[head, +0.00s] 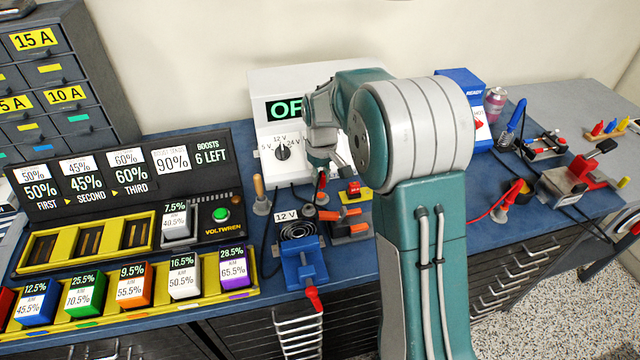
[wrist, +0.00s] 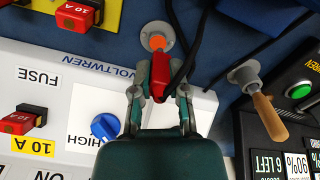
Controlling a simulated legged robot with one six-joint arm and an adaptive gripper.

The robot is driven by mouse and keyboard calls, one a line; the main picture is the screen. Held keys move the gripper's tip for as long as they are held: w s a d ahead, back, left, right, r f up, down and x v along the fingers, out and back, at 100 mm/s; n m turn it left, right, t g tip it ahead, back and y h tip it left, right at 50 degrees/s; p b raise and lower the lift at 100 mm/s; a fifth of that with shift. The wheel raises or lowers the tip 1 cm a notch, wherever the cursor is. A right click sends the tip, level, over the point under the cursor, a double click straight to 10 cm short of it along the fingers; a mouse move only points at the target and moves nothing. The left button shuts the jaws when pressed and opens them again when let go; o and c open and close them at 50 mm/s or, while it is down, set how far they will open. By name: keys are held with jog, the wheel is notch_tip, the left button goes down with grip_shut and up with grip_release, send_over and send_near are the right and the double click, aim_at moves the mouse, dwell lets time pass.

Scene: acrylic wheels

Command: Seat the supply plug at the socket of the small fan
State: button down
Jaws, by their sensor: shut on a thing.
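My gripper (wrist: 158,92) is shut on the red supply plug (wrist: 160,72), one finger on each side of it. The plug's end meets an orange part at a grey round-based holder (wrist: 154,30); I cannot tell if it is still inside. In the head view my gripper (head: 328,168) is at the front of the white supply, with the red plug (head: 321,181) small below it. A small dark round fan (head: 298,231) with a 12 V label sits at a blue vise (head: 303,264), nearer the front edge. I cannot make out its socket.
The white supply (head: 268,140) has a voltage dial (head: 282,152). A wooden-handled tool (head: 260,192) stands left of the plug, and a red fuse on a yellow block (head: 353,190) to its right. Dark cables run beside the holder. Battery packs fill the left bench.

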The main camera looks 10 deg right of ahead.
jog(key=s+r, duration=0.9)
jog(key=s, duration=0.4)
jog(key=a+r, duration=0.6)
jog(key=r, duration=0.1)
jog(key=shift+w+f, duration=0.1)
jog(key=shift+f, duration=2.35)
jog(key=shift+f+m, duration=0.3)
jog(key=shift+f, duration=0.65)
